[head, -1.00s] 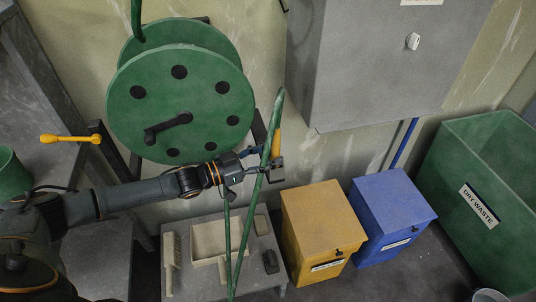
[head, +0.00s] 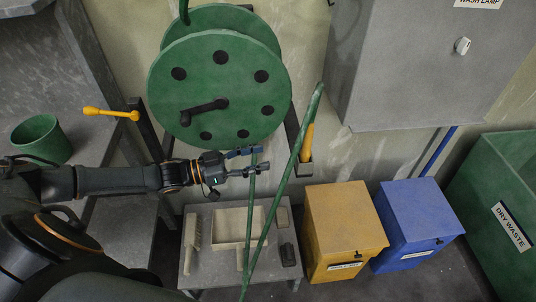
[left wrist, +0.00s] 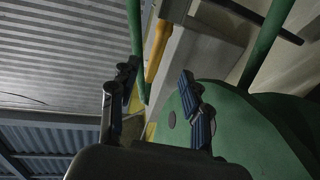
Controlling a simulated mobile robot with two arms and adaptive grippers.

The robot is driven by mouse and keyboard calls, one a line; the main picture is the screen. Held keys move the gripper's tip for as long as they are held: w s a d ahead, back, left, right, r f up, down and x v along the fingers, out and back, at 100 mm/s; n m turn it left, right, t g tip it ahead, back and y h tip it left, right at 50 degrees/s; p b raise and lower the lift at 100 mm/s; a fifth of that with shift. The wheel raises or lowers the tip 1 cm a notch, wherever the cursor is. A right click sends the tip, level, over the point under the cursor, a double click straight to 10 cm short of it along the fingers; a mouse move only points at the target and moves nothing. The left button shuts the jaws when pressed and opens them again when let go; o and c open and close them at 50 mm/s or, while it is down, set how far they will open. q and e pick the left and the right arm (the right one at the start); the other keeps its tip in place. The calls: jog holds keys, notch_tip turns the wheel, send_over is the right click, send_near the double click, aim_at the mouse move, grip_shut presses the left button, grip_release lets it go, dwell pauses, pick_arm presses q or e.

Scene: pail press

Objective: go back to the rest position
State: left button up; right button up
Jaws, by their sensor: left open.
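My left gripper (head: 262,161) is open in front of the wall, below the green hose reel (head: 222,85) and left of a yellow handle (head: 307,143) in a grey holder. One strand of green hose (head: 294,160) runs slanting just right of the fingertips. Another strand passes at the fingers; I cannot tell whether it lies between or behind them. In the left wrist view the two fingers (left wrist: 158,80) are spread, with the yellow handle (left wrist: 158,50) and a hose strand beyond them. My right gripper is not in view.
A low grey table with a brush (head: 194,230) and a shallow tray (head: 222,221) stands below the gripper. Yellow (head: 345,225) and blue (head: 418,215) bins stand right of it. A green bucket (head: 42,138) is on a bench at left, near a yellow-handled lever (head: 110,113).

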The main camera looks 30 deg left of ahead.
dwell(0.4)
pick_arm(q)
jog(key=a+f+n+y, duration=0.2)
jog(key=f+y, duration=0.2)
jog(key=f, duration=0.8)
jog(key=a+f+n+y, duration=0.2)
jog(key=a+f+y, duration=0.15)
jog(key=f, duration=0.95)
jog(key=s+f+n+g+y, duration=0.1)
jog(key=s+f+g+y, duration=0.15)
jog(key=s+f, duration=0.6)
jog(key=s+d+f+n+g+y, duration=0.1)
jog(key=s+d+f+g+y, duration=0.2)
jog(key=s+f, duration=1.05)
jog(key=s+d+f+g, duration=0.3)
jog(key=s, duration=0.6)
jog(key=s+d+f+g, duration=0.3)
jog(key=s, duration=0.7)
jog(key=shift+f+n, duration=0.3)
jog(key=shift+n, duration=0.1)
